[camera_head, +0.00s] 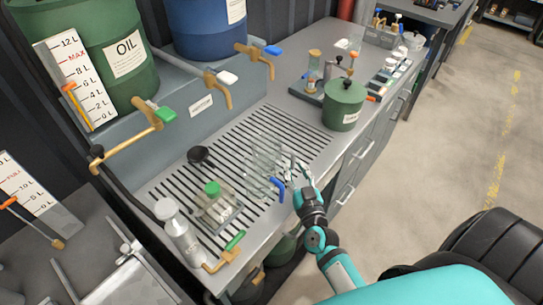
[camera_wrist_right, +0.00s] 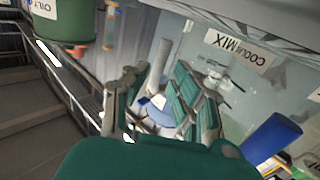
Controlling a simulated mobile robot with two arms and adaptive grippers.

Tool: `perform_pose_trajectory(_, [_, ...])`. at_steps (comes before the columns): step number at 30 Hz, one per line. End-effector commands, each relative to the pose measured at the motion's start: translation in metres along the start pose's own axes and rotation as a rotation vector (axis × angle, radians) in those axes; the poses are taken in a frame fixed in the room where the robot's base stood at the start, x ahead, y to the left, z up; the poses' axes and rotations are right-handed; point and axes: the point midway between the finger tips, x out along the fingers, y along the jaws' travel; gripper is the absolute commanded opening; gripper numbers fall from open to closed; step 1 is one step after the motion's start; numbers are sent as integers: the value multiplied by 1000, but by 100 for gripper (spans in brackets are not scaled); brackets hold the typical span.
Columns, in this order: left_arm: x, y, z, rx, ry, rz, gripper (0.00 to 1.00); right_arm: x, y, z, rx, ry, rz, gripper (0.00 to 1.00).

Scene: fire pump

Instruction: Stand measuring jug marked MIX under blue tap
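A clear measuring jug (camera_head: 265,152) stands on the slotted drain grate, left of my right gripper. In the right wrist view a clear wall with a label ending in MIX (camera_wrist_right: 238,50) fills the right side. A blue handle-like part (camera_head: 278,187) shows at the jug's front, and a blue bar (camera_wrist_right: 270,138) shows in the wrist view. My right gripper (camera_head: 295,168) is beside the jug; its fingers (camera_wrist_right: 158,100) are apart with no clear grip on anything. The blue-handled tap (camera_head: 262,54) is on the ledge below the blue drum. My left gripper is out of view.
White-handled (camera_head: 222,84) and green-handled (camera_head: 150,128) taps overhang the grate (camera_head: 235,150). A green pot (camera_head: 343,105) stands to the right.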

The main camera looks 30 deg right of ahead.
Motion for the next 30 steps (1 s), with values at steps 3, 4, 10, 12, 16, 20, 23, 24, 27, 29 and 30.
perform_pose_trajectory(3, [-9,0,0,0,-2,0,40,21,2,-5,-2,3,0,26])
perform_pose_trajectory(4, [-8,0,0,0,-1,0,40,25,2,-4,-1,3,0,26])
perform_pose_trajectory(10, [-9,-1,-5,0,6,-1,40,38,2,-2,-1,1,0,26])
perform_pose_trajectory(12, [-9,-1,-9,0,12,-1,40,38,2,-1,0,1,0,26])
perform_pose_trajectory(16, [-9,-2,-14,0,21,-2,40,38,2,-1,0,1,0,24])
perform_pose_trajectory(20, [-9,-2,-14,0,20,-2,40,38,2,-2,0,1,0,7])
perform_pose_trajectory(23, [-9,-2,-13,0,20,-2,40,38,2,-2,0,1,0,0])
perform_pose_trajectory(24, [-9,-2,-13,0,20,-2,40,38,2,-2,0,1,0,0])
perform_pose_trajectory(27, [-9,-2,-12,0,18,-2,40,38,2,-2,0,1,0,0])
perform_pose_trajectory(29, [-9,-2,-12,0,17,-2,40,38,2,-2,0,1,0,0])
perform_pose_trajectory(30, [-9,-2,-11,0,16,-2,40,38,2,-1,0,1,0,0])
